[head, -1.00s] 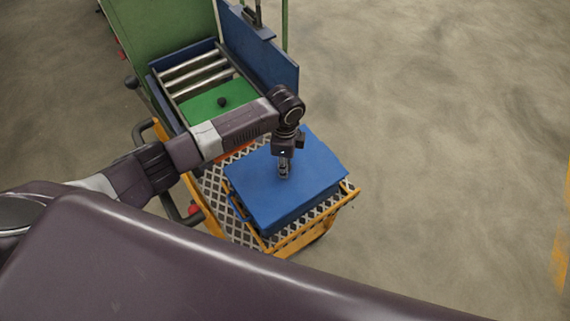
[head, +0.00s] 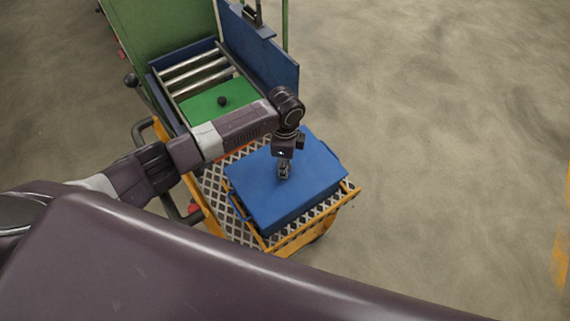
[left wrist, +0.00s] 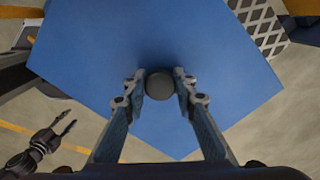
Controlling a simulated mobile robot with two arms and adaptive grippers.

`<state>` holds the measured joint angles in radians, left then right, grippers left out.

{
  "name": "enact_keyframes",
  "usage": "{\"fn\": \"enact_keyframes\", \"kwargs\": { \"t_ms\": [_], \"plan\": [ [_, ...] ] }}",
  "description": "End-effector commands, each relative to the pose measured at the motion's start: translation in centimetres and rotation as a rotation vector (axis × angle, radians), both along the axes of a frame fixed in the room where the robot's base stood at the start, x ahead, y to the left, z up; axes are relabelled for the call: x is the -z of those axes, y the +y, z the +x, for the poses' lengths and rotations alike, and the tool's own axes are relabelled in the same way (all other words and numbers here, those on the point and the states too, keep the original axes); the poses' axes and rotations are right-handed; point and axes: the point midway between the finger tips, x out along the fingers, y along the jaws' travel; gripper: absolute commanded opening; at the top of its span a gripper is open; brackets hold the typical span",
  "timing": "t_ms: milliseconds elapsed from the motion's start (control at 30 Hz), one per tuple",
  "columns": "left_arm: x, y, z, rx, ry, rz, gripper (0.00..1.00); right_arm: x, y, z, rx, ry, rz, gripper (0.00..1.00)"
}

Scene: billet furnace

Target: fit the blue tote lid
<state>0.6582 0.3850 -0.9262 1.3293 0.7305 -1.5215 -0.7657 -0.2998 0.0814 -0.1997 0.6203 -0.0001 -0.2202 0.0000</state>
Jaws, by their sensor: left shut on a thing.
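The blue lid (head: 315,170) lies flat over the blue tote (head: 300,217), its edges close to lined up with the tote's walls. I cannot tell whether it is fully seated. My left gripper (head: 284,172) points down at the lid's middle. In the left wrist view its two fingers are shut on the lid's round dark knob (left wrist: 160,86), and the lid (left wrist: 150,35) fills most of that view. The tote's inside is hidden by the lid. My right gripper (left wrist: 58,132) shows at the lower left of the left wrist view, fingers apart and empty, away from the lid.
The tote stands on an orange cart (head: 335,208) with a mesh deck. Behind it is a green and blue machine (head: 265,60) with rollers (head: 195,70) and a black knob on a green plate (head: 221,101). The concrete floor to the right is clear.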

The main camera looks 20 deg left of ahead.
Motion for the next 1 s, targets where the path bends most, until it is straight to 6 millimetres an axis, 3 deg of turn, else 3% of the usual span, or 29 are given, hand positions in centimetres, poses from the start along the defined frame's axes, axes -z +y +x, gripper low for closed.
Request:
{"fn": "enact_keyframes", "kwargs": {
  "t_ms": [800, 833, 1000],
  "plan": [
    [0.64, -0.05, 0.02, 0.001, -0.001, -0.001, 0.00, 0.21, 0.00, 0.00, 0.000, 0.000, 0.000, 0.40],
    [0.64, -0.05, 0.03, 0.001, -0.001, -0.001, 0.26, 0.21, 0.00, 0.00, 0.000, 0.000, 0.000, 0.40],
    [0.64, -0.04, 0.02, 0.001, -0.001, -0.001, 0.45, 0.21, 0.01, 0.00, 0.000, 0.000, 0.000, 0.40]
  ]
}}
